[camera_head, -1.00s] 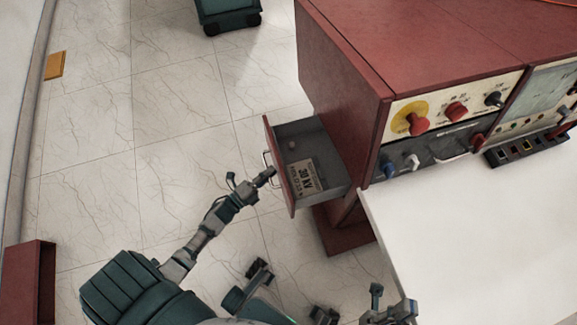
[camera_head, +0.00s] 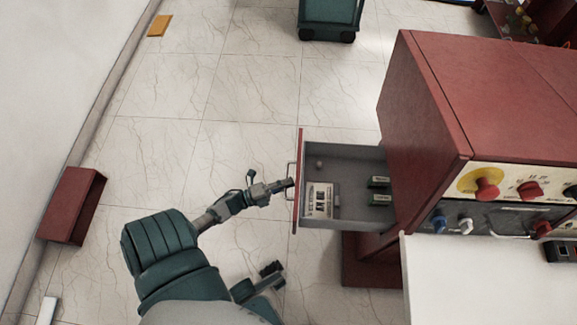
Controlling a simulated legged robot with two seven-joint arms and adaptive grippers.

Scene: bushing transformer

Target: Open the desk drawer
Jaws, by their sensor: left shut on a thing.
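The desk drawer (camera_head: 345,153) stands pulled well out to the left of the red desk cabinet (camera_head: 430,110). Its grey inside shows a sign card (camera_head: 319,200), a small round item and two green items (camera_head: 380,189). The drawer's red front (camera_head: 298,160) faces left and carries a metal handle (camera_head: 290,172). My left gripper (camera_head: 286,185) is at the handle and shut on it; the fingertips are small in view.
The white desktop (camera_head: 460,280) is at the lower right, beside a control panel with knobs (camera_head: 487,188). A red box (camera_head: 72,205) lies by the left wall. A green wheeled unit (camera_head: 328,20) stands at the back.

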